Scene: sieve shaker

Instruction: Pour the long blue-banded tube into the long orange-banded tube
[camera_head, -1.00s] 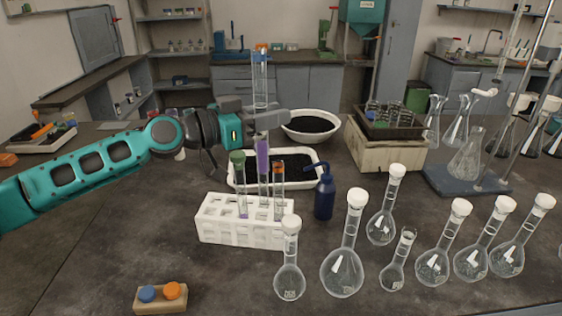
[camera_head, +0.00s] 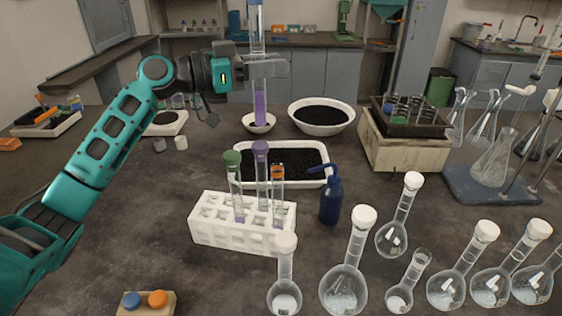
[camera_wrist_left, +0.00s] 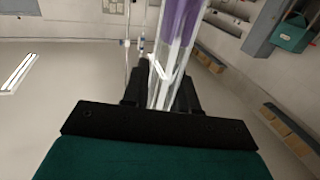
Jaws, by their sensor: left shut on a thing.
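My left gripper (camera_head: 262,68) is shut on a clear long tube (camera_head: 259,108), held upright above the table. Purple contents fill its lower part and a blue band shows at the top edge of the head view, where its mouth is cut off. The tube also shows in the left wrist view (camera_wrist_left: 178,40). The long orange-banded tube (camera_head: 278,190) stands in the white rack (camera_head: 215,232), at the right of the tubes there, below and slightly right of the held tube. My right gripper is not in view.
A green-banded tube (camera_head: 234,180) and a purple-banded tube (camera_head: 262,172) stand in the rack beside the orange-banded one. A dark blue wash bottle (camera_head: 331,200) is right of the rack. Several flasks (camera_head: 345,280) stand in front right. A black-filled tray (camera_head: 318,181) lies behind the rack.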

